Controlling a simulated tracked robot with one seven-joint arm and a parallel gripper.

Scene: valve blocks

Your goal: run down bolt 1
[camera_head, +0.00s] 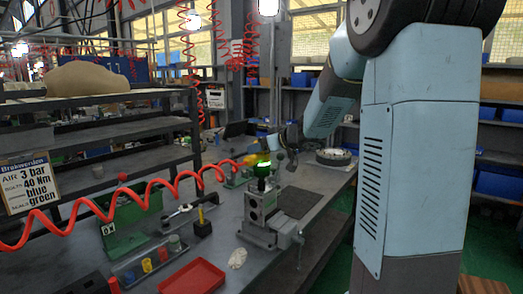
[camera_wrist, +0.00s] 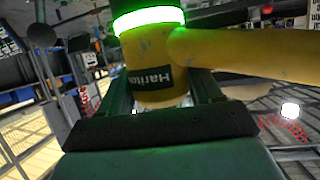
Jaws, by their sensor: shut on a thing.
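My gripper (camera_wrist: 163,98) is shut on a yellow power tool (camera_wrist: 150,58) with a dark label and a glowing green ring. One long yellow part of the tool reaches to the right in the wrist view. In the head view the tool (camera_head: 262,170) is small, its ring lit green, above a grey valve block (camera_head: 259,207). The block sits in a grey vise (camera_head: 281,228) on the bench. The tool's lower end looks close to the block's top; I cannot tell whether it touches. Bolt 1 cannot be made out.
A red tray (camera_head: 193,278), a green case (camera_head: 130,222) and a rack of coloured pieces (camera_head: 147,264) lie left of the block. A red coiled hose (camera_head: 130,202) crosses the bench. A sign (camera_head: 27,187) reads 3 bar, 40 Nm, blue, green. A dark mat (camera_head: 299,202) lies right.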

